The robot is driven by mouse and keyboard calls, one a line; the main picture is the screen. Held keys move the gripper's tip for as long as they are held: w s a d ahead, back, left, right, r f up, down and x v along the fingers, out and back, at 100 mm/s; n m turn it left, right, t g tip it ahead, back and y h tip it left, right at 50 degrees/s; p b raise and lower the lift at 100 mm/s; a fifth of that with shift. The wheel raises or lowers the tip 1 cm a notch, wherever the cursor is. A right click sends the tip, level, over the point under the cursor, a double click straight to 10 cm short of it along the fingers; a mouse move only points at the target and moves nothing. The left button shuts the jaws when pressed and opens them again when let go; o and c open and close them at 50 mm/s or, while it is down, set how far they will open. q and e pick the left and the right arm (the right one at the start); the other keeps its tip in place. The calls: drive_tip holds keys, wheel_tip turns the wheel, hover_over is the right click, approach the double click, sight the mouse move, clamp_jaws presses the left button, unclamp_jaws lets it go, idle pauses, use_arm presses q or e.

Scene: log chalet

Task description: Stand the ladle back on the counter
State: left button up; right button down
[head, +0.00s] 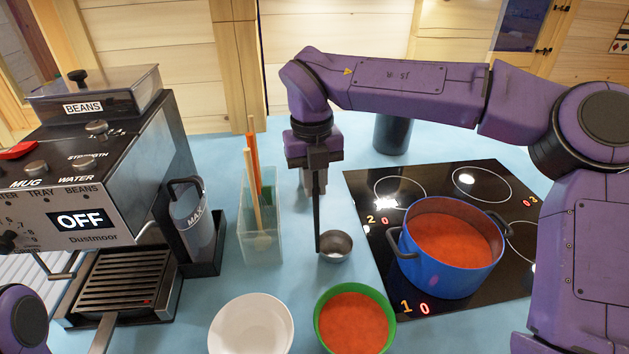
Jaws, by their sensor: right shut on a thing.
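The ladle (335,246) has a long dark handle and a round metal bowl. It hangs upright, bowl down, over the light blue counter (225,181) between the clear utensil holder and the stove. My right gripper (314,185) points down and is shut on the ladle's handle near its upper part. The bowl is low, at or close to the counter; I cannot tell whether it touches. My left gripper is out of view; only a bit of my left arm shows at the lower left corner.
A clear holder (262,222) with wooden utensils stands left of the ladle. A blue pot (440,277) of red soup sits on the black stove (365,185) at right. A white bowl (250,328) and a green bowl of soup (322,330) are in front. A coffee machine (120,150) stands left.

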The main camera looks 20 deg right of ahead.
drive_tip(key=c, duration=1)
unclamp_jaws()
drive_tip(key=shift+c, duration=0.2)
drive_tip(key=r, duration=1)
drive_tip(key=shift+a+r, duration=0.2)
drive_tip(key=shift+r, duration=0.05)
